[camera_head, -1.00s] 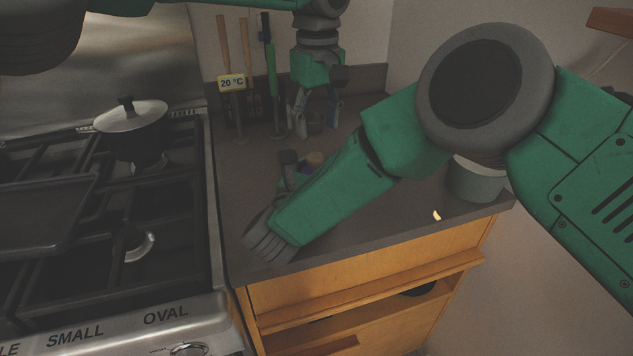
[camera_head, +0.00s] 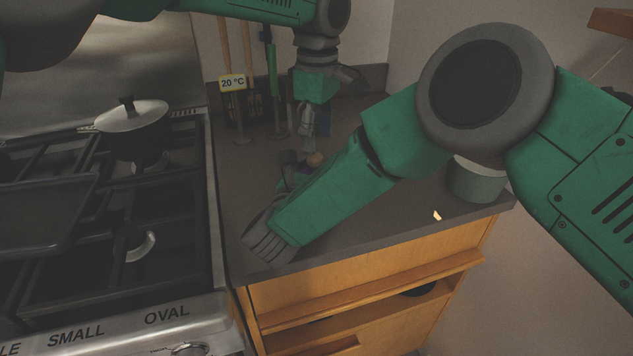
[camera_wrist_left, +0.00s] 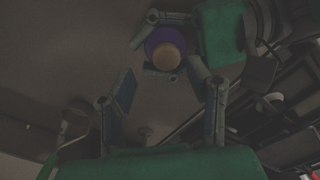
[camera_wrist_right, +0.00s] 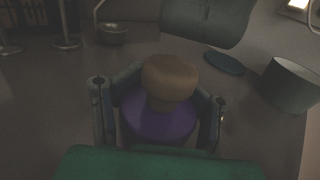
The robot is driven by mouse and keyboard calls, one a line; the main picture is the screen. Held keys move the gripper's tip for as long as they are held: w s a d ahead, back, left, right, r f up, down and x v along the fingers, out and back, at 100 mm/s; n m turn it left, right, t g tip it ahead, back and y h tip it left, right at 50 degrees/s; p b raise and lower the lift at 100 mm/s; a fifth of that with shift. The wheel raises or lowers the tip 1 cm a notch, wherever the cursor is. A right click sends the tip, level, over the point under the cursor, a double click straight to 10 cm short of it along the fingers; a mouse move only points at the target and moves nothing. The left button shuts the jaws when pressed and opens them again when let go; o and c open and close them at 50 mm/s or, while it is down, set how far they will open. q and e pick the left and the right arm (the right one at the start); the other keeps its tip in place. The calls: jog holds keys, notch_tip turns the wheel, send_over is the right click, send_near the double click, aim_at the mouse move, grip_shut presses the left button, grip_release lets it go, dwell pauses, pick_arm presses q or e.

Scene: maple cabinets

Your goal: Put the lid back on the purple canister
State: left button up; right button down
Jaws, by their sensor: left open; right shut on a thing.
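The purple canister (camera_wrist_right: 157,122) is held between the fingers of my right gripper (camera_wrist_right: 158,114). In the left wrist view the canister (camera_wrist_left: 150,45) shows as a purple ring. A tan rounded piece with a narrower neck (camera_wrist_right: 170,76), which looks like the lid, is on top of it in the middle; I cannot tell how it is seated. In the head view the tan piece (camera_head: 315,159) shows just beyond my right forearm, which hides much of the canister. My left gripper (camera_head: 314,140) points down just behind the canister, open and empty.
Utensils (camera_head: 245,80) stand against the back wall. A grey pot (camera_head: 475,183) sits at the counter's right end.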

aim_at(318, 154)
pick_arm(q)
jog(key=shift+f, duration=2.8)
jog(key=shift+s, duration=0.1)
jog(key=shift+a, duration=0.1)
grip_shut()
jog(key=m, duration=0.6)
jog(key=shift+m, duration=0.3)
